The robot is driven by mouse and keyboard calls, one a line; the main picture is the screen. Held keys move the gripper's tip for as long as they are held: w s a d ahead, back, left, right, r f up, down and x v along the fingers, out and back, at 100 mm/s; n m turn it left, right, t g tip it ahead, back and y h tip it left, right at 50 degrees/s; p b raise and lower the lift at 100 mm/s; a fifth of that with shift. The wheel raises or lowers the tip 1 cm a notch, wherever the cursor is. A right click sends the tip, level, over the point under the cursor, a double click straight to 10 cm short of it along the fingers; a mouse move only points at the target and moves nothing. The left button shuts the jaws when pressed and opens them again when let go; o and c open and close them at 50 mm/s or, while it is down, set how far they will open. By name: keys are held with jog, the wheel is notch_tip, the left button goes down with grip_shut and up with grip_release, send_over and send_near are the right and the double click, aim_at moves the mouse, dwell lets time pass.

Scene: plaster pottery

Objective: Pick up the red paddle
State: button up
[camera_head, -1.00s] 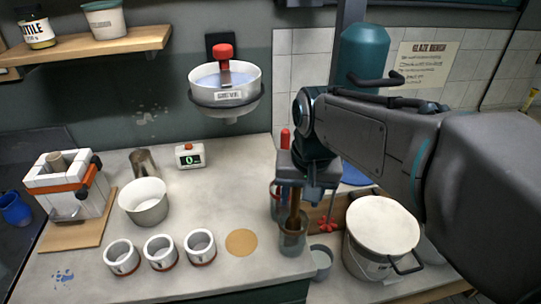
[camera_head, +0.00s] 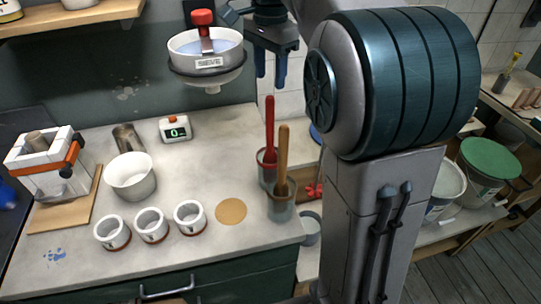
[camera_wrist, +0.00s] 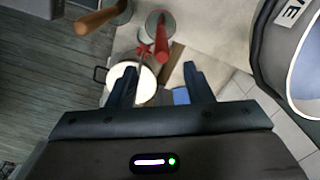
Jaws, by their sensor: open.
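The red paddle (camera_head: 269,125) stands upright in a glass jar (camera_head: 267,172) near the right edge of the counter. Its red handle (camera_wrist: 162,38) shows in the wrist view beyond my fingertips. A paddle with a wooden handle (camera_head: 283,150) stands in another jar (camera_head: 280,207) just in front of it. My gripper (camera_head: 270,82) is raised above and behind the red paddle, fingers pointing down, apart from it. In the wrist view my gripper (camera_wrist: 160,68) is open, with no object held between its fingers. The paddles' lower ends are partly hidden in the jars.
The wall-mounted sieve (camera_head: 207,66) with a red knob is close left of my gripper. Several white cups (camera_head: 151,225), a white bowl (camera_head: 131,177) and a timer (camera_head: 175,130) stand on the counter (camera_head: 215,150). Open counter lies left of the jars.

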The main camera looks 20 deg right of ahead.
aim_at(270, 98)
notch_tip(270, 98, down, 7)
jog(key=shift+r, duration=0.2)
jog(key=shift+w+f+p, duration=0.15)
jog(key=shift+f+p, duration=0.05)
jog(key=shift+f, duration=1.15)
jog(key=shift+w+f+p, duration=0.15)
jog(key=shift+f, duration=1.15)
grip_shut()
